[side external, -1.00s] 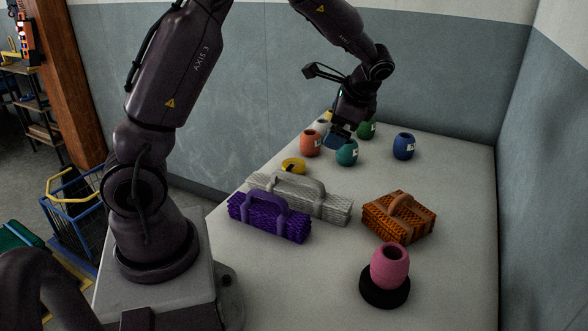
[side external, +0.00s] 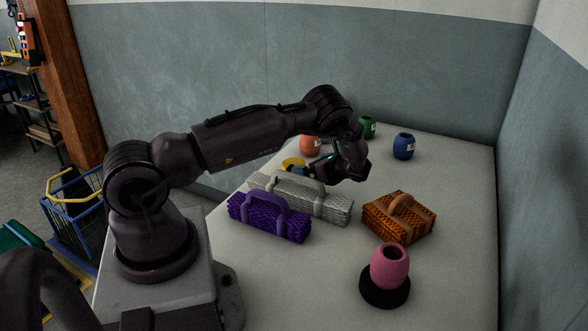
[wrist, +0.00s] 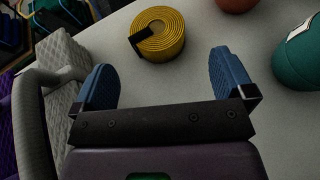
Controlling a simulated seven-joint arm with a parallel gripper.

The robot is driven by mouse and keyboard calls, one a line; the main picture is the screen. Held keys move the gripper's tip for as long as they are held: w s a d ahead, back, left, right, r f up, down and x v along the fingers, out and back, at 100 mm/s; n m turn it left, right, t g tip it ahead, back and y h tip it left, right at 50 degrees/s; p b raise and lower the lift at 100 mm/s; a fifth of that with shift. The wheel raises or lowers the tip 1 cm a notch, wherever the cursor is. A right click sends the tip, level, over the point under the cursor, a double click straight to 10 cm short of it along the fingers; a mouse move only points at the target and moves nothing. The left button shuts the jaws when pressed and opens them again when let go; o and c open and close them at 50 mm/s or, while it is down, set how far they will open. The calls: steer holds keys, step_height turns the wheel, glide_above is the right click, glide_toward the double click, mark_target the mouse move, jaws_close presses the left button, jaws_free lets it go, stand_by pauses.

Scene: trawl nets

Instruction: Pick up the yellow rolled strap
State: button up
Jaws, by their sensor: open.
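The yellow rolled strap (wrist: 160,36) lies flat on the table as a coil with a black end piece, ahead of my gripper in the wrist view. In the side external view the strap (side external: 292,164) shows behind the grey net bundle, partly hidden near my gripper. My gripper (wrist: 163,78) is open, its two blue fingers spread wide with nothing between them. The strap is beyond the fingertips and apart from them, roughly centred on the gap. In the side external view my gripper (side external: 325,170) is low over the table, pointing left toward the strap.
The grey net bundle (side external: 333,206) with a handle lies close beside my gripper, with a purple bundle (side external: 268,219) before it. A teal pot (wrist: 300,57) and an orange pot (side external: 310,146) stand nearby. An orange bundle (side external: 383,220) and pink pot (side external: 390,266) are nearer.

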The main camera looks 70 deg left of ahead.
mark_target(295, 163)
steer(key=x, duration=0.3)
steer(key=shift+a+f, duration=0.1)
steer(key=shift+s+x, duration=0.1)
steer(key=shift+x, duration=1.25)
steer(key=shift+s+x, duration=0.15)
steer(key=shift+x, duration=1.25)
steer(key=shift+r, duration=0.25)
steer(key=c, duration=0.9)
